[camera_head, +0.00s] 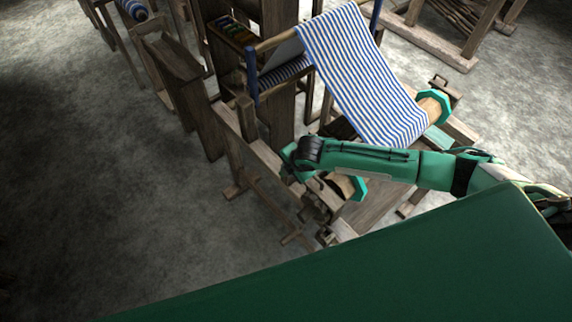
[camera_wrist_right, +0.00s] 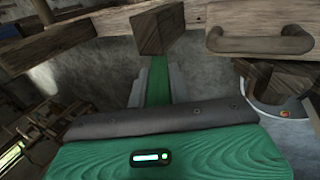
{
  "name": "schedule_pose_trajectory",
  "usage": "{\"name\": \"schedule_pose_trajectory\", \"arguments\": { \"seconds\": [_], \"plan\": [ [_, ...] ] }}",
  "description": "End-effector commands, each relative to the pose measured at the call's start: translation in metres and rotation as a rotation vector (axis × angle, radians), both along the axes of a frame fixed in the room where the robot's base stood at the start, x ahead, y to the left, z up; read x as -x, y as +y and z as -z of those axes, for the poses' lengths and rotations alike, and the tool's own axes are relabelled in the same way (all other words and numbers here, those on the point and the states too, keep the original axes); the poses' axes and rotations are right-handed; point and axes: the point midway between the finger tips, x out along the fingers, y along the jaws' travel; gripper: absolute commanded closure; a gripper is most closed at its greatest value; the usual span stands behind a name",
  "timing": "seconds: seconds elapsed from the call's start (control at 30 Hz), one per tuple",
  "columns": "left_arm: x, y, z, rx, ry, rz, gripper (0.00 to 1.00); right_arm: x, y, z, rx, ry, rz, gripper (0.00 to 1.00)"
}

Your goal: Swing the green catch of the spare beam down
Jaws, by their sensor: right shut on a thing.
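My right arm reaches in from the right over the loom in the head view, and its wrist (camera_head: 308,153) is at the near left corner of the frame. The gripper's tips are hidden there. In the right wrist view my right gripper (camera_wrist_right: 156,72) has its grey fingers on either side of a narrow green piece, which looks like the green catch (camera_wrist_right: 156,80). A wooden block (camera_wrist_right: 158,32) covers its far end and the fingertips. A wooden beam with green octagonal ends (camera_head: 360,188) lies under my arm; I cannot tell if it is the spare beam. My left gripper is out of view.
Blue-and-white striped cloth (camera_head: 360,75) slopes down to the beam behind my arm. A wooden rail with a curved handle (camera_wrist_right: 262,40) is close at the upper right in the wrist view. The floor (camera_head: 110,220) left of the loom is clear.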

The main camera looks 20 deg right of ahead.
Motion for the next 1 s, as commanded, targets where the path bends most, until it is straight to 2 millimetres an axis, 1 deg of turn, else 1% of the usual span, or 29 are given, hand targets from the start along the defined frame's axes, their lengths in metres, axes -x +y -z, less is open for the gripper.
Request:
{"name": "schedule_pose_trajectory", "arguments": {
  "seconds": [0.03, 0.2, 0.5, 0.7, 1.0],
  "plan": [
    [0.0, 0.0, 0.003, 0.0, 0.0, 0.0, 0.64, 0.005, -0.002, 0.004, -0.013, -0.029, 0.0, 1.0],
    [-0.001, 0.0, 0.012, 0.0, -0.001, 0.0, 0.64, 0.012, -0.005, 0.01, -0.059, -0.14, 0.0, 1.0],
    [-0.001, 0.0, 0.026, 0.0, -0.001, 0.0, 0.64, 0.018, -0.008, 0.016, -0.113, -0.275, 0.0, 1.0],
    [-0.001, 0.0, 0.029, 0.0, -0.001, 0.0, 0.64, 0.02, -0.008, 0.015, -0.128, -0.311, 0.0, 1.0],
    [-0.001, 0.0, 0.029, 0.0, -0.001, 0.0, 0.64, 0.02, -0.009, 0.015, -0.129, -0.316, 0.001, 1.0]
  ]
}}
